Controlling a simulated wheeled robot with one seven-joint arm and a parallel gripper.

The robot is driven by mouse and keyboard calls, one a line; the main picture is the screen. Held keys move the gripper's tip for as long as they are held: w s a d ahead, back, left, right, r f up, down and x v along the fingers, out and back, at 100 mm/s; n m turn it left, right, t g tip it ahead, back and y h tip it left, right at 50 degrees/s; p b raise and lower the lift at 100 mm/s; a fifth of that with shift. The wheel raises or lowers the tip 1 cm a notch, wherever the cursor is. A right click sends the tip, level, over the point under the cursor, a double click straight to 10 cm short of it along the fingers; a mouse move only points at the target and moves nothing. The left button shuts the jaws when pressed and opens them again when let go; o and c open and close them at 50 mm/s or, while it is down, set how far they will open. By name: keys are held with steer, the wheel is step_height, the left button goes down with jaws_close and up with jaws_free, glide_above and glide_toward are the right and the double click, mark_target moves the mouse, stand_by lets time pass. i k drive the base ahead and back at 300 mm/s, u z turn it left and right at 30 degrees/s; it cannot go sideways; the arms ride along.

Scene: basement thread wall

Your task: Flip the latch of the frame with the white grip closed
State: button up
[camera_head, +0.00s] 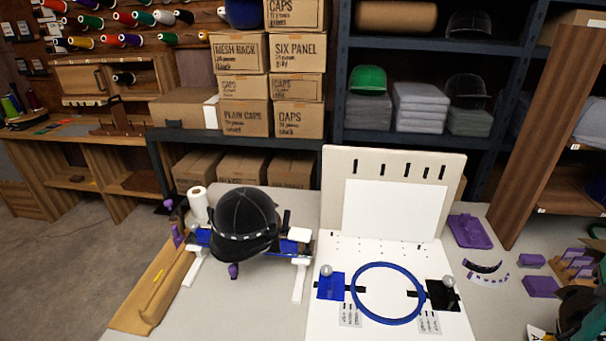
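A black cap (245,222) sits on a blue and white cap frame or stand (203,238) on the table, left of centre. A white block (300,234), possibly the white grip, shows at its right side. A purple knob (233,270) hangs below the cap's front edge. A light strip crosses the front of the cap. The cap hides much of the frame, and I cannot tell which part is the latch or how it stands. My gripper is not clearly seen in this view.
A white board (391,249) with a blue hoop (388,293) stands right of the cap. Purple parts (470,231) lie farther right. A dark cluttered object (578,318) fills the bottom right corner. A white roll (198,205) stands left of the cap. Shelves with boxes (297,53) rise behind.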

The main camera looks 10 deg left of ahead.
mark_target(287, 214)
steer(key=u, duration=0.9)
steer(key=k, duration=0.45)
steer(key=u, duration=0.15)
steer(key=i, duration=0.5)
steer(key=u, duration=0.05)
